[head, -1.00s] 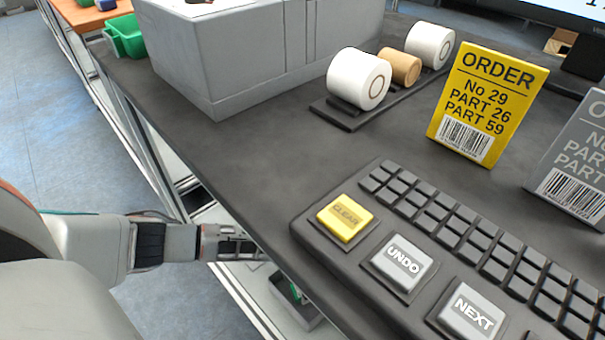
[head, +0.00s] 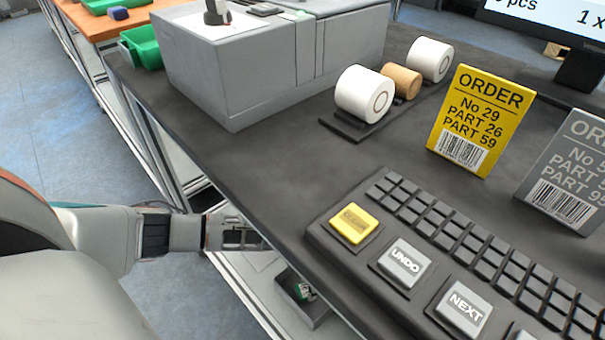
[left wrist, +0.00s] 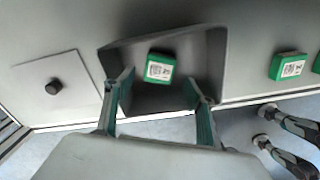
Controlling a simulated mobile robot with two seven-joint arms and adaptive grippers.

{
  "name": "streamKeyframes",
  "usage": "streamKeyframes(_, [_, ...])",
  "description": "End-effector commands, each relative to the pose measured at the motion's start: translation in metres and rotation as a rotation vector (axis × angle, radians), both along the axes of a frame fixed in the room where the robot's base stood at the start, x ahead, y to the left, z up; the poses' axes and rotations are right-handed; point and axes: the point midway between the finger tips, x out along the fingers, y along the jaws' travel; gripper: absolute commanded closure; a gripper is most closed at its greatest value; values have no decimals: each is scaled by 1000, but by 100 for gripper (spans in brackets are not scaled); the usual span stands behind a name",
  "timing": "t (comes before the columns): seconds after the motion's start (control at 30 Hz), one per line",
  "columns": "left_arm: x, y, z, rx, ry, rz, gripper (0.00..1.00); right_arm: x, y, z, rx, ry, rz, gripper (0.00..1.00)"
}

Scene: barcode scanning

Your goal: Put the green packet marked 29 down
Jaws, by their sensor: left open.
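A green packet (left wrist: 160,68) with a white printed label lies in a dark grey tray (left wrist: 216,62) in the left wrist view; its number is too small to read. In the head view my left gripper (head: 243,234) is beside the table's left edge.
More green packets (left wrist: 288,67) lie to the right of the tray in the wrist view. On the table are a keypad (head: 440,240), a yellow order card (head: 475,120), label rolls (head: 365,92) and a grey machine (head: 230,90). The table (head: 250,165) is clear between machine and keypad.

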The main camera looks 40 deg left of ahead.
Motion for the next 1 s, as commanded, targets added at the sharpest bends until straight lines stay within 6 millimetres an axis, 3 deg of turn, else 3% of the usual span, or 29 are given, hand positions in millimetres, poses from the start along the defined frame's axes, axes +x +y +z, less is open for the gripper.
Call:
streamKeyframes(0.03, [8,1,24,1,-18,-1,45,7,-7,12,-46,-32,9,48])
streamKeyframes(0.3, [4,0,64,1,-9,0,45,-2,-17,-3,-113,-1,24,48])
streamKeyframes(1.0, [-1,0,70,1,2,0,45,-7,-20,-11,-130,17,28,48])
